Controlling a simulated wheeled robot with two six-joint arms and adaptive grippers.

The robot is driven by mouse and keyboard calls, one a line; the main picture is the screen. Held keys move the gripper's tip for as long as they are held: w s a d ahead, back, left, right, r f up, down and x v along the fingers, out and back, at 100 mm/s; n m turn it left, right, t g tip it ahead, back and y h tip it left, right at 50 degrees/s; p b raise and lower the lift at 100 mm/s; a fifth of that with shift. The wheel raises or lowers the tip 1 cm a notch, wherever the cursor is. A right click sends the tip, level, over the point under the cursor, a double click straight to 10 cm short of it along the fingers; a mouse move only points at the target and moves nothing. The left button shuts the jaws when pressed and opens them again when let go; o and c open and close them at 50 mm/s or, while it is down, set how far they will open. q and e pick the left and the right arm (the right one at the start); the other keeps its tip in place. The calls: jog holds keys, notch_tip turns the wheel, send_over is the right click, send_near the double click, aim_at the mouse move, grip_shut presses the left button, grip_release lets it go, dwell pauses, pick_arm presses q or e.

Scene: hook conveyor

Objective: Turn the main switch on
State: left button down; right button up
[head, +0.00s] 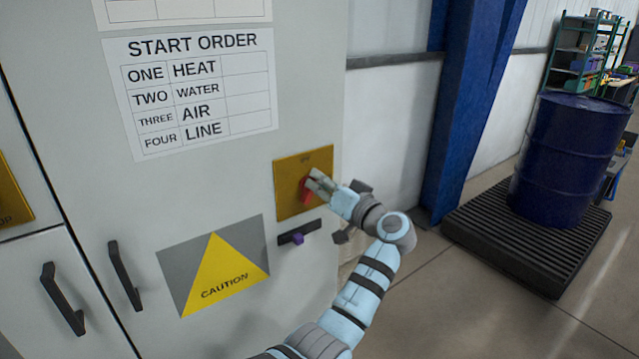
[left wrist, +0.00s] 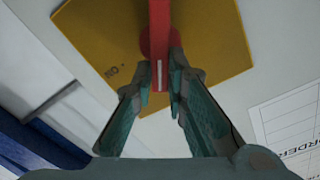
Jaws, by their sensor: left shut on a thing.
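The main switch has a red handle (head: 305,190) on a yellow square plate (head: 290,204) on the grey cabinet front. My left gripper (head: 318,184) reaches it from the right and covers part of it. In the left wrist view, the gripper (left wrist: 162,88) has one finger on each side of the red handle (left wrist: 160,45) and is shut on it. The handle runs up and down there, with a white line on its end. The yellow plate (left wrist: 90,40) carries an upside-down "ON" left of the handle. My right gripper is not in view.
A black bracket with a purple piece (head: 298,239) sits just below the plate. A caution sign (head: 215,268), a start order sheet (head: 198,90) and black door handles (head: 124,276) are on the cabinet. A blue drum (head: 570,160) stands on a black pallet (head: 490,240) at right.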

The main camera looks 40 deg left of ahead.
pick_arm(q)
jog(key=shift+w+d+f+m+p, duration=0.25)
jog(key=shift+m+p, duration=0.35)
jog(key=shift+m, duration=1.4)
jog(key=shift+w+a+f+m+p, duration=0.15)
jog(key=shift+f+m+p, duration=0.35)
jog(key=shift+m, duration=1.5)
jog(key=shift+w+d+f+m+p, duration=0.15)
jog(key=shift+m+p, duration=0.6)
jog(key=shift+m, duration=1.25)
jog(key=shift+a, duration=0.1)
jog(key=c, duration=1.6)
grip_release()
jog(key=v, duration=1.2)
